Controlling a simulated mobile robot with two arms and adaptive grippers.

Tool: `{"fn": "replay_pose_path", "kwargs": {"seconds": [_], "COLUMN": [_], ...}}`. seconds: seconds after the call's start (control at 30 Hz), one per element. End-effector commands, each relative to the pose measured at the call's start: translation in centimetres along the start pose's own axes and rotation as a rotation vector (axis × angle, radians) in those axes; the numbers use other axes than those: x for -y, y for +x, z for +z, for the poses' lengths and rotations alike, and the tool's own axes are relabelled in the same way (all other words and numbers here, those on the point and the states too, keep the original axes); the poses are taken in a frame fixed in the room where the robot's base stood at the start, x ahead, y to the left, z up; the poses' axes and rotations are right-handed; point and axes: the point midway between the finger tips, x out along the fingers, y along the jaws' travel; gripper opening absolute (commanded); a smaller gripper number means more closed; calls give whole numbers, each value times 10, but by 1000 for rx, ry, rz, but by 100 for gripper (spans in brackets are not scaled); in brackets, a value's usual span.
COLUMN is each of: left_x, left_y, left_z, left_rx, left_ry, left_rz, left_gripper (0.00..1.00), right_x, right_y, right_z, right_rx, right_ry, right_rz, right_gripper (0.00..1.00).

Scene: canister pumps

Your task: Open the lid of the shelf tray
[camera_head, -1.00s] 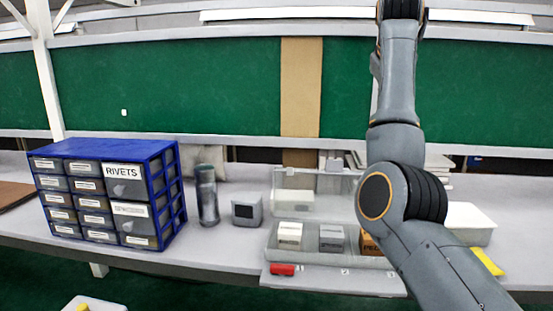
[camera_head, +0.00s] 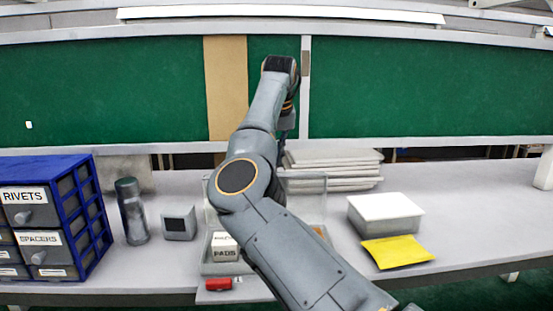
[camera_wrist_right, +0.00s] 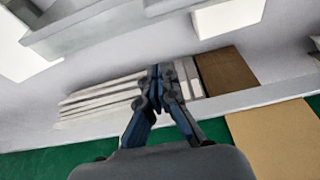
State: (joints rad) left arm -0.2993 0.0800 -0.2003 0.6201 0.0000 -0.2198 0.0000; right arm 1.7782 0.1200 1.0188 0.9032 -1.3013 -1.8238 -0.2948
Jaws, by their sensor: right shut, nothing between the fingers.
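The grey shelf tray (camera_head: 212,268) sits on the bench, its middle hidden behind my right arm. A clear panel (camera_head: 312,186) stands upright at its back and looks like the lid; I cannot tell its exact angle. A white-and-grey box labelled PADS (camera_head: 225,247) is in the tray. My right arm reaches up over the tray and bends down behind it; its gripper is hidden in the head view. In the right wrist view the right gripper (camera_wrist_right: 161,82) is shut and empty, in front of the paper stack. My left gripper is not in view.
A stack of papers (camera_head: 332,172) lies behind the tray. A white-lidded box (camera_head: 386,215) and a yellow packet (camera_head: 397,251) are to the right. A small grey device (camera_head: 179,223), a dark cylinder (camera_head: 133,212) and a blue drawer cabinet (camera_head: 75,212) are left. The right bench end is clear.

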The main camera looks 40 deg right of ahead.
Motion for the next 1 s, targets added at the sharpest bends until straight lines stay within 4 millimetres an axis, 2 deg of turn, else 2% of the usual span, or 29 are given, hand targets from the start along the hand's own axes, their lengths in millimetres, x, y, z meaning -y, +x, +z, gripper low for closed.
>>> {"fn": "replay_pose_path", "kwargs": {"seconds": [0.07,0.13,0.5,1.0], "left_x": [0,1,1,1], "left_y": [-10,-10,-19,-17], "left_z": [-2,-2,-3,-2], "left_rx": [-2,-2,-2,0], "left_ry": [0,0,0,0], "left_rz": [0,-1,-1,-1], "left_gripper": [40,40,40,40], "right_x": [0,1,1,0], "right_y": [15,8,0,1], "right_z": [0,8,34,39], "right_rx": [4,-2,-1,-5], "right_ry": [1,1,-1,-1], "right_rz": [1,0,0,1], "right_gripper": [0,0,0,0]}}
